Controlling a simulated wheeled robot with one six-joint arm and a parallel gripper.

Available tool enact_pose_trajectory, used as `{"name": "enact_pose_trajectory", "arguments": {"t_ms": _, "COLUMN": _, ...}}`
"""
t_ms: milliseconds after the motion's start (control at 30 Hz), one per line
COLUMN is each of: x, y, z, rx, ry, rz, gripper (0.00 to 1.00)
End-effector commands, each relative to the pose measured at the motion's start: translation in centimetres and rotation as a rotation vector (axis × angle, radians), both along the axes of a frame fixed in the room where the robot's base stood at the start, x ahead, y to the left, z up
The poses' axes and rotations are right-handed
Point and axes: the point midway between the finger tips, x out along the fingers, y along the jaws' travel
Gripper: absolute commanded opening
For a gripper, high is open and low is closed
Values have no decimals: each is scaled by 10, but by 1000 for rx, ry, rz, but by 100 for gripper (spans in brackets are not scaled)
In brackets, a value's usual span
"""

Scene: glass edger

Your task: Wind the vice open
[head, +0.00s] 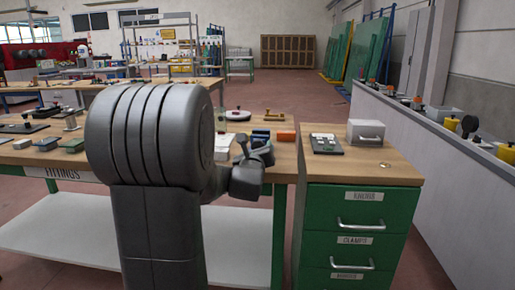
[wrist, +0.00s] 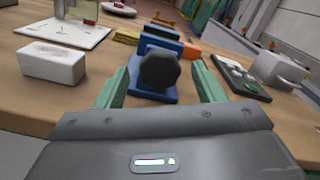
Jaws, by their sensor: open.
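The blue vice (wrist: 152,97) stands on the wooden bench top, ahead of my gripper in the wrist view. Its dark hexagonal knob (wrist: 160,71) faces me. My gripper (wrist: 160,78) is open, with one green finger to the left of the knob and one to the right. Gaps show on both sides, and I cannot tell how far the fingertips reach along the knob. In the head view a small blue part of the vice (head: 261,134) shows behind my wrist.
A white block (wrist: 54,63) and a white board (wrist: 66,36) lie to the left. An orange block (wrist: 191,52) sits close behind the vice on the right. A dark panel with round pieces (wrist: 240,77) and a grey box (head: 366,132) stand on the green drawer cabinet (head: 357,229).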

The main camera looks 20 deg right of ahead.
Motion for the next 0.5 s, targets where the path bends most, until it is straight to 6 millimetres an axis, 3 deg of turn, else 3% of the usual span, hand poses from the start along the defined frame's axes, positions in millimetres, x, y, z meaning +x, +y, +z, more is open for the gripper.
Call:
{"name": "enact_pose_trajectory", "arguments": {"t_ms": 200, "x": 15, "y": -9, "z": 0, "rx": -1, "ry": 1, "rz": 0, "gripper": 63}}
{"name": "enact_pose_trajectory", "arguments": {"t_ms": 500, "x": 16, "y": -10, "z": 0, "rx": -1, "ry": 1, "rz": 0, "gripper": 63}}
